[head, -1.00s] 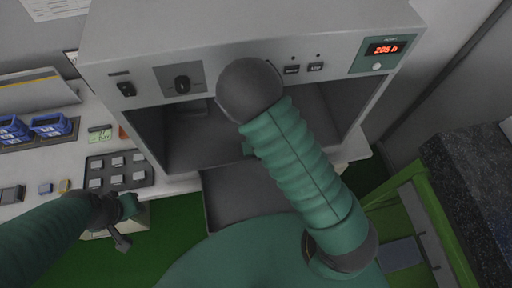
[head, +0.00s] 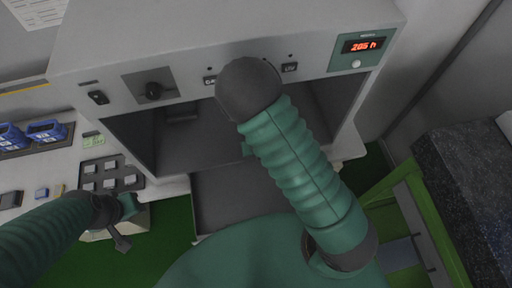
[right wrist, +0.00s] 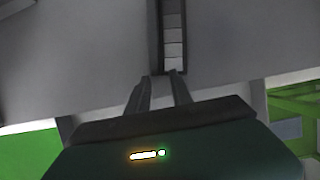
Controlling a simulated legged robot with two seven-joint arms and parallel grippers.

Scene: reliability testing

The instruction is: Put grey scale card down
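The grey scale card (right wrist: 173,38) shows in the right wrist view as a narrow dark-framed strip with grey patches, lighter toward the near end. My right gripper (right wrist: 166,76) has its two fingertips at the two sides of the card's near end and appears shut on it. In the head view my right arm reaches to the open chamber of the grey test cabinet (head: 215,62); its gripper and the card are hidden behind the arm. My left gripper (head: 120,228) hangs at the lower left, near the counter's front edge. Its fingers are too small and dark to read.
The cabinet has a red display (head: 362,45), a knob and buttons above its opening. A grey flap (head: 228,195) lies below the opening. A dark sample tray (head: 110,174) and blue holders (head: 46,131) stand on the left counter. A green frame (head: 432,225) stands at right.

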